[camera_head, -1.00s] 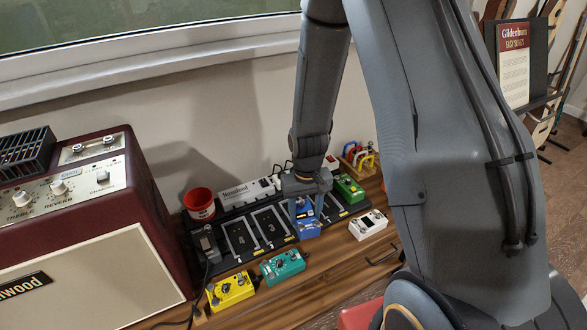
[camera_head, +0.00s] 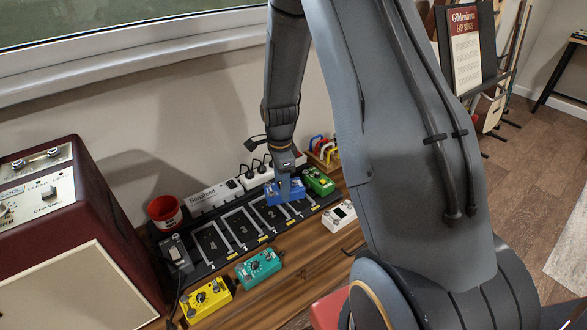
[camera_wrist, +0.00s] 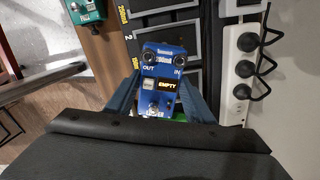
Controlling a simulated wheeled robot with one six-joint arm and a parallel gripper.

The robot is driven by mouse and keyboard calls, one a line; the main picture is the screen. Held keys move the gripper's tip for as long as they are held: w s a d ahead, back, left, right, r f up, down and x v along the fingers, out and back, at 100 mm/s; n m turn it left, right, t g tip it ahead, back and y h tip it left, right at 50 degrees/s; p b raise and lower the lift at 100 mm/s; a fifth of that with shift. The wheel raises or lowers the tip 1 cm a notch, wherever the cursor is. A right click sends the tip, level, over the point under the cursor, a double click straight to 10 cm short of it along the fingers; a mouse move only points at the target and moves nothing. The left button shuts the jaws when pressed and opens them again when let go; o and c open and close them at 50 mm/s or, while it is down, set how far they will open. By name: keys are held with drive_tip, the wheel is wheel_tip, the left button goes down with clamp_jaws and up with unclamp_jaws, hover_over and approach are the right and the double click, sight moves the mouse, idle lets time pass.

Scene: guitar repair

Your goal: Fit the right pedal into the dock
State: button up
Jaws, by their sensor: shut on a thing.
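My gripper (camera_head: 284,186) is shut on a blue pedal (camera_head: 271,193) at the dock, near the green pedal. In the wrist view the blue pedal (camera_wrist: 163,72) sits between my fingers, with jacks marked OUT and IN and a label reading EMPTY. The black dock (camera_head: 199,270) has numbered slots; 4, 3 and 2 show bare. A green pedal (camera_head: 319,181) sits at its right end. A yellow pedal (camera_head: 207,297), a teal pedal (camera_head: 259,266) and a white pedal (camera_head: 339,215) stand on the bench in front. Whether the blue pedal touches the dock is unclear.
A white power strip (camera_head: 262,174) with plugs and a white Nordbad unit (camera_head: 213,196) lie behind the dock. A red cup (camera_head: 165,212) stands at its left, by the dark red amplifier (camera_head: 75,200). Coloured clips (camera_head: 322,148) stand at the back right. Bare wood (camera_head: 300,250) lies in front.

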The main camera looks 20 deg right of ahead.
sight(293, 185)
drive_tip(key=w+d+r+m+b, duration=0.1)
drive_tip(key=w+d+m, duration=0.4)
drive_tip(key=m, duration=0.9)
drive_tip(key=shift+s+d+f+b, duration=0.1)
drive_tip(key=shift+d+f+b, duration=0.05)
drive_tip(key=shift+f+b, duration=0.45)
drive_tip(key=shift+s+d+f+b, duration=0.1)
drive_tip(key=shift+d+f+b, duration=0.1)
drive_tip(key=shift+f+b, duration=0.4)
drive_tip(key=shift+s+d+f+b, duration=0.15)
drive_tip(key=shift+f+b, duration=0.25)
drive_tip(key=shift+f, duration=0.35)
drive_tip(key=shift+f+b, duration=0.45)
drive_tip(key=shift+f, duration=0.65)
drive_tip(key=shift+f, duration=0.6)
drive_tip(key=o, duration=1.8)
drive_tip(key=shift+r, duration=0.15)
